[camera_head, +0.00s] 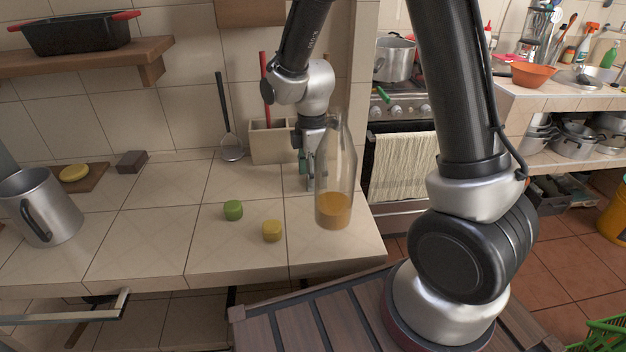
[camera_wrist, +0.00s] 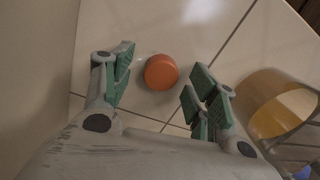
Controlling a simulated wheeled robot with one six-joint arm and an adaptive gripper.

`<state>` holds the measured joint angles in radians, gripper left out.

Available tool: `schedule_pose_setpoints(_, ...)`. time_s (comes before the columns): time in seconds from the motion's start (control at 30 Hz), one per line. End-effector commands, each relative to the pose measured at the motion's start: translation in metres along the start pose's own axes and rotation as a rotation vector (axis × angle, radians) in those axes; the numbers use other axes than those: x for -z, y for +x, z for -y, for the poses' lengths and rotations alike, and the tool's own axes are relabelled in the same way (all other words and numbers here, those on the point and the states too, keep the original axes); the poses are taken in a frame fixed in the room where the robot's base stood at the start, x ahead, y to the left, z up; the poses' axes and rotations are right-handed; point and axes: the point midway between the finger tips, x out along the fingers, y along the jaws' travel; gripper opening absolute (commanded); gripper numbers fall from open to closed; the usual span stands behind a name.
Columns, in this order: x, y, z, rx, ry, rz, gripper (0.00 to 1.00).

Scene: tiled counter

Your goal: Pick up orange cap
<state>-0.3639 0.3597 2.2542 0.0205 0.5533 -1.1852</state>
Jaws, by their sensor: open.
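The orange cap (camera_wrist: 161,72) is a small round disc lying on the tiled counter in the wrist view. My gripper (camera_wrist: 159,90) is open above the counter, with its green-padded fingers to the left and right of the cap and not touching it. In the head view my gripper (camera_head: 308,170) points down behind the glass bottle, which partly covers it. The orange cap is hidden in the head view.
A glass bottle (camera_head: 334,180) with orange liquid stands close beside my gripper; it also shows in the wrist view (camera_wrist: 262,100). A green cap (camera_head: 233,210) and a yellow cap (camera_head: 272,230) lie nearer the front edge. A utensil holder (camera_head: 268,146) stands behind.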

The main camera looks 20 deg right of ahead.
Motion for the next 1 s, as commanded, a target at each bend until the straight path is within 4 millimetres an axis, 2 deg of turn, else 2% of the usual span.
schedule_pose_setpoints(0.17, 0.000, 0.000, 0.000, 0.000, 0.000, 0.000, 0.58)
schedule_pose_setpoints(0.2, 0.000, 0.000, 0.000, 0.000, 0.000, 0.000, 0.51)
schedule_pose_setpoints(0.4, 0.000, 0.000, 0.000, 0.000, 0.000, 0.000, 0.24)
schedule_pose_setpoints(0.77, 0.000, -0.001, 0.000, -0.001, 0.000, 0.000, 0.24)
schedule_pose_setpoints(0.87, 0.000, -0.010, 0.000, -0.002, 0.000, -0.001, 0.24)
schedule_pose_setpoints(1.0, 0.001, -0.037, -0.001, -0.006, 0.000, -0.003, 0.24)
